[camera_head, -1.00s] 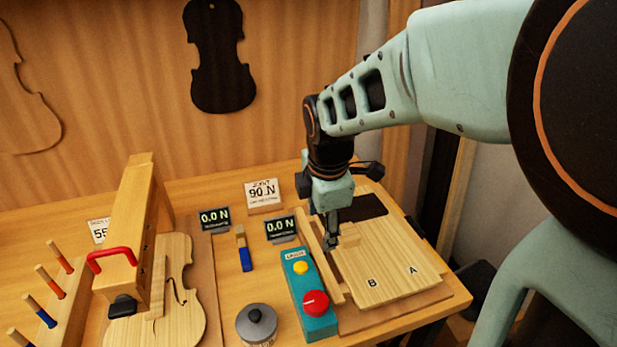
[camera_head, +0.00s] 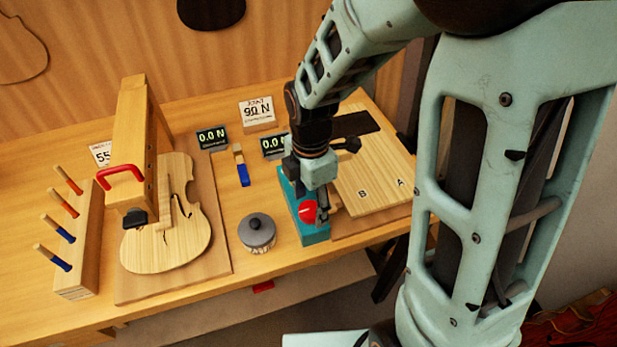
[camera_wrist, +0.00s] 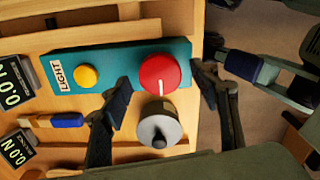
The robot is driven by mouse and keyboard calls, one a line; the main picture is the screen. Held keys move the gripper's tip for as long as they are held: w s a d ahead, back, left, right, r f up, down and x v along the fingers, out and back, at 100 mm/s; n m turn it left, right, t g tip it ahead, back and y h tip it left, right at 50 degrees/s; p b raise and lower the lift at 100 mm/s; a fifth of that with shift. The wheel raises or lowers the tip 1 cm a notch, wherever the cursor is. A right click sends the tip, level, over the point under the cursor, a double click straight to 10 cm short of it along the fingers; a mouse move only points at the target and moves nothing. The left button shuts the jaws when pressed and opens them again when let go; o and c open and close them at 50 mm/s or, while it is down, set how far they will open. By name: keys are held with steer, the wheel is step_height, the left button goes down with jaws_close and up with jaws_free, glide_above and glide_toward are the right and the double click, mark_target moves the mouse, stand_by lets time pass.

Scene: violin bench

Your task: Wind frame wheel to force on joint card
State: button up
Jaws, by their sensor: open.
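The joint card (camera_head: 257,113) reads 90 N and stands on a block at the back of the bench. A small display (camera_head: 274,145) beside it reads 0.0, partly hidden by my arm. The frame with pale boards A and B (camera_head: 372,190) lies at the right. I cannot clearly pick out its wheel. My gripper (camera_head: 320,208) is open and empty at the teal box. In the wrist view, my gripper's fingers (camera_wrist: 161,86) stand on either side of a red knob (camera_wrist: 160,74) with a white mark. Contact cannot be told.
The teal box (camera_wrist: 118,62) also has a yellow button and a LIGHT label. A grey lidded pot (camera_head: 257,232) stands left of it. Further left are a violin body (camera_head: 168,240) under a wooden post, a brush (camera_head: 242,170) and a tool rack (camera_head: 78,245).

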steer(key=shift+f, duration=0.45)
steer(key=shift+c, duration=0.2)
steer(key=c, duration=1.1)
